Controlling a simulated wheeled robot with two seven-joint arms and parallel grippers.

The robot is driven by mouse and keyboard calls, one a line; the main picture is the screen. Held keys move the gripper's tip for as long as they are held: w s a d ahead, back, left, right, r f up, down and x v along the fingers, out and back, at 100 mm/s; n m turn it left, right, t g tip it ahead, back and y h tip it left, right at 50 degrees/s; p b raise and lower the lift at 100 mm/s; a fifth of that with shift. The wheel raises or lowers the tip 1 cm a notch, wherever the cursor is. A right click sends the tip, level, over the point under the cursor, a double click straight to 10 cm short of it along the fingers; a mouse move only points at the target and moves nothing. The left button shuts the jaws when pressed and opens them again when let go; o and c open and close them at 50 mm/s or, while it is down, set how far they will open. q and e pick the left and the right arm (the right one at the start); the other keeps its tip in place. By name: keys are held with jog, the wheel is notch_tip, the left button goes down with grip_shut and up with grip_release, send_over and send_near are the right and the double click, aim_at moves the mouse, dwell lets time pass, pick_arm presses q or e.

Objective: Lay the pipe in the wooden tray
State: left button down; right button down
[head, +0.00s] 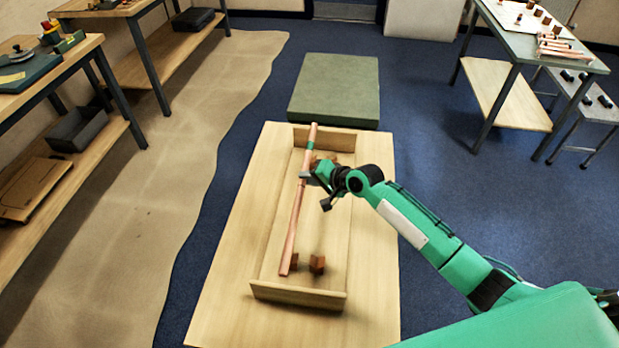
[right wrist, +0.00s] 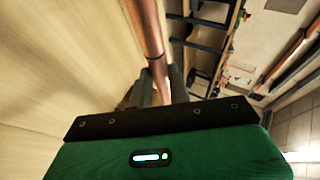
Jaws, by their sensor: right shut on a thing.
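A long copper pipe (head: 297,215) with a green band near its far end lies lengthwise over the wooden tray (head: 298,294), towards the tray's left side. My right gripper (head: 308,177) is shut on the pipe beyond its middle, towards the banded end. In the right wrist view the pipe (right wrist: 149,30) runs down between the fingers (right wrist: 160,88). The far end reaches over the tray's end wall; the near end is beside small brown blocks (head: 317,264) in the tray. I cannot tell whether the pipe touches the tray or blocks. My left gripper is not in view.
The tray stands on a pale wooden table (head: 222,295). A green-grey block (head: 335,85) stands beyond it. Workbenches with shelves stand at the left, and a grey-topped table (head: 535,48) with copper pieces stands at the back right. Blue floor lies between.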

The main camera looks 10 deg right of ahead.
notch_tip(320, 180, down, 4)
jog(key=b, duration=0.3)
jog(key=shift+b, duration=0.3)
jog(key=shift+f+b, duration=0.6)
jog(key=shift+f, duration=0.85)
jog(key=c, duration=1.2)
grip_release()
jog(key=shift+c, duration=0.2)
jog(key=shift+f, duration=0.1)
jog(key=b+v, duration=0.1)
jog(key=v, duration=1.3)
jog(key=shift+f, duration=0.1)
